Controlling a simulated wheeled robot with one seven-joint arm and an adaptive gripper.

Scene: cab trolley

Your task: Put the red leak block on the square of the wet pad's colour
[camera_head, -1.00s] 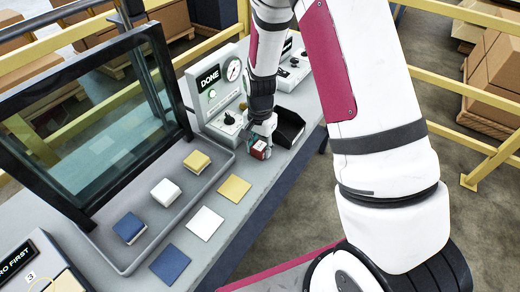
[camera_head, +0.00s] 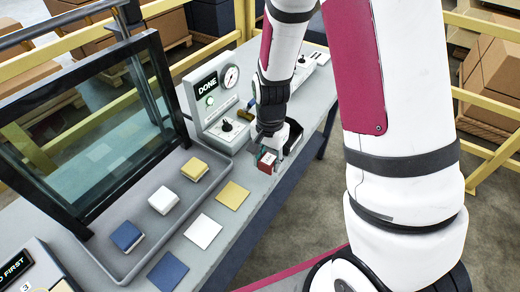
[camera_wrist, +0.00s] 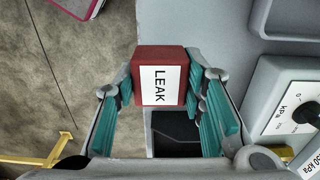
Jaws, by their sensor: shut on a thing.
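My gripper (camera_head: 269,150) is shut on the red leak block (camera_head: 267,162), just left of a black open bin (camera_head: 293,137). In the wrist view, the teal-padded fingers (camera_wrist: 165,100) grip the block (camera_wrist: 144,60) at its sides, and its white LEAK label faces the camera. I cannot tell its height above the counter. Yellow (camera_head: 195,169), white (camera_head: 164,199) and blue (camera_head: 127,235) pads sit in a grey tray (camera_head: 122,268). Flat yellow (camera_head: 232,195), white (camera_head: 203,231) and blue (camera_head: 168,270) squares lie on the counter beside it. I cannot tell which pad is wet.
A glass screen in a black frame (camera_head: 73,212) stands behind the tray. A gauge panel reading DONE (camera_head: 207,86) with a green light stands beyond the tray. A sign (camera_head: 18,265) is at the lower left. Yellow rails (camera_head: 490,98) border the floor.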

